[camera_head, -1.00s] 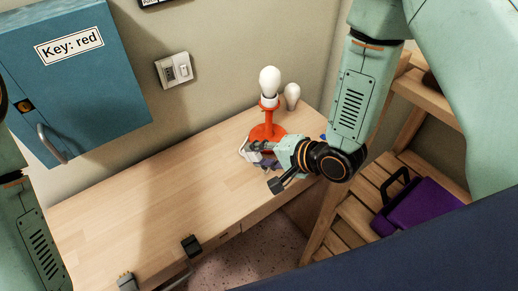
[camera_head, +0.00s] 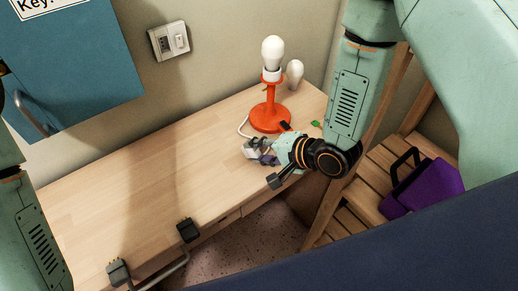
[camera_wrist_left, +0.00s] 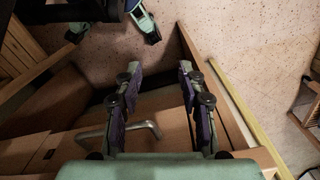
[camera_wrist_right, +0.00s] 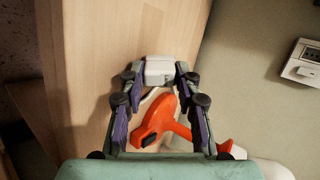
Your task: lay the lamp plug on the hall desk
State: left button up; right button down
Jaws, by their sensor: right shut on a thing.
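The orange lamp (camera_head: 270,115) with a white bulb stands upright on the wooden hall desk (camera_head: 130,195), towards its right end. My right gripper (camera_head: 262,152) is just in front of the lamp base, low over the desk. It is shut on the white lamp plug (camera_wrist_right: 158,70), which shows between its fingertips in the right wrist view. A white cord runs from the plug towards the lamp. I cannot tell whether the plug touches the desk. My left gripper (camera_wrist_left: 157,80) is open and empty in the left wrist view, above a drawer handle and the floor.
A wall socket (camera_head: 167,41) and a blue key cabinet (camera_head: 75,75) are behind. A purple case (camera_head: 425,185) sits on slatted shelving at right. The desk's middle is clear.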

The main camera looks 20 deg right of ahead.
jog(key=shift+s+d+r, duration=0.1)
jog(key=shift+s+r, duration=0.05)
jog(key=c, duration=1.3)
grip_release()
jog(key=shift+d, duration=0.1)
jog(key=shift+c, duration=0.2)
jog(key=o, duration=0.5)
jog(key=v, duration=0.7)
jog(key=shift+s, duration=0.1)
